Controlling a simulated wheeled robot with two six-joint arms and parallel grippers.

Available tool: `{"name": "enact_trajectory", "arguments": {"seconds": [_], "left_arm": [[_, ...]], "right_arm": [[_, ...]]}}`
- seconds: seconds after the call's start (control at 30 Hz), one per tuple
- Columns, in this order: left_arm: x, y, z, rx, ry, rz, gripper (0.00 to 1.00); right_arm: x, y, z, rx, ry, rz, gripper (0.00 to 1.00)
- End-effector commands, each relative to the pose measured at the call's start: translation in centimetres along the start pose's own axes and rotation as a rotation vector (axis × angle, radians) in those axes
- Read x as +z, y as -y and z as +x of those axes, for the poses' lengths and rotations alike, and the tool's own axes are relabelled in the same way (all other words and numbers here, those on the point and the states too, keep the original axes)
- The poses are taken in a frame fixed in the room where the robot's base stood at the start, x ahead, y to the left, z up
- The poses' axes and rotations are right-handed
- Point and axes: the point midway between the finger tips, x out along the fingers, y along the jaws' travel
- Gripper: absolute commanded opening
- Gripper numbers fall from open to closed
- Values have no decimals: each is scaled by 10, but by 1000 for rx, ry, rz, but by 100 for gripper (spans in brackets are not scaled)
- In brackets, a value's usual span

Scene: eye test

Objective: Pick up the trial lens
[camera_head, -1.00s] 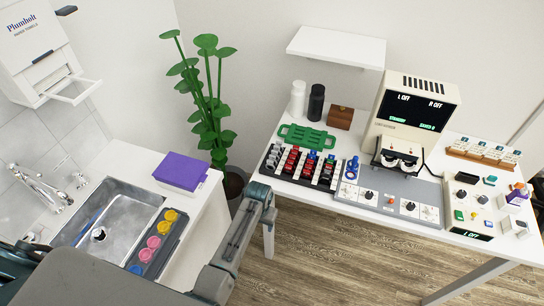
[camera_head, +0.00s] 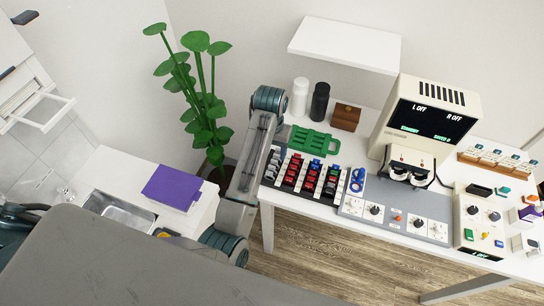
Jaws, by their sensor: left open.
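A dark rack (camera_head: 287,186) near the table's left edge holds rows of small pieces with red, blue, dark and pale tops, which look like trial lenses (camera_head: 313,165). I cannot tell which single one is meant. A blue ringed piece (camera_head: 357,180) stands just right of the rack. My left arm rises from the bottom to a teal wrist joint at the rack's left. My left gripper (camera_head: 277,138) is by the rack's back left corner, open, its fingers mostly hidden by the arm; I see nothing held. My right gripper is out of view.
A green tray (camera_head: 313,139) lies behind the rack, with a brown box (camera_head: 345,117), a black bottle (camera_head: 319,102) and a white bottle (camera_head: 299,96). A cream device (camera_head: 425,110) and grey control panel (camera_head: 395,219) stand to the right. A white shelf (camera_head: 344,43) hangs above.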

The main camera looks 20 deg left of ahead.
Motion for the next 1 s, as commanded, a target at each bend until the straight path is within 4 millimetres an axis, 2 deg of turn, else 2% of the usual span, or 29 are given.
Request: {"name": "enact_trajectory", "arguments": {"seconds": [0.17,0.3,0.47,0.57,0.8,1.0], "left_arm": [[2,0,21,0,7,1,60],[0,0,42,-1,5,0,60],[0,0,56,0,2,0,60],[-1,0,61,-1,3,0,60],[-5,-2,92,1,4,1,60],[-5,-2,107,1,1,0,60]], "right_arm": [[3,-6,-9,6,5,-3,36],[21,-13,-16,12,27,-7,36],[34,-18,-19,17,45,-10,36],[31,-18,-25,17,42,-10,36],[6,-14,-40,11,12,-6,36],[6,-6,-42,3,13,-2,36]]}}
